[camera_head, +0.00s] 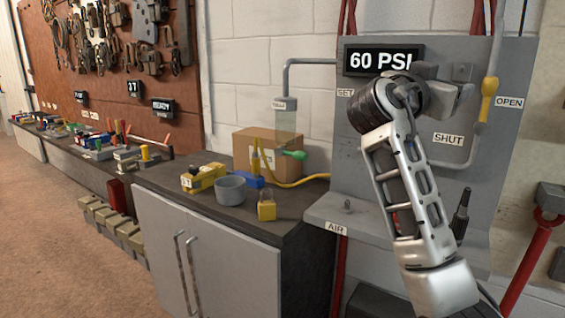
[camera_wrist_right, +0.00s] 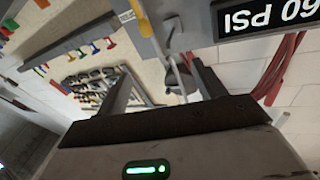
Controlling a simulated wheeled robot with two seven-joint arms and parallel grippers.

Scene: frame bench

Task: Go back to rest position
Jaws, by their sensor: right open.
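My right arm rises from the bottom right of the head view to the grey panel (camera_head: 350,200). My right gripper (camera_head: 455,85) is beside the lower right of the "60 PSI" display (camera_head: 383,60), and its fingers are hard to make out there. In the right wrist view my right gripper (camera_wrist_right: 163,80) has its two fingers spread apart. A grey fitting shows between them, but I cannot tell how far off it is. My left gripper is not in view.
A yellow-handled lever (camera_head: 488,95) is right of the gripper, between "OPEN" and "SHUT" labels. A panel shelf marked "AIR" (camera_head: 336,229) lies below left. The workbench (camera_head: 290,218) at left carries a cardboard box (camera_head: 268,150), a grey bowl (camera_head: 230,189) and a yellow padlock (camera_head: 267,210).

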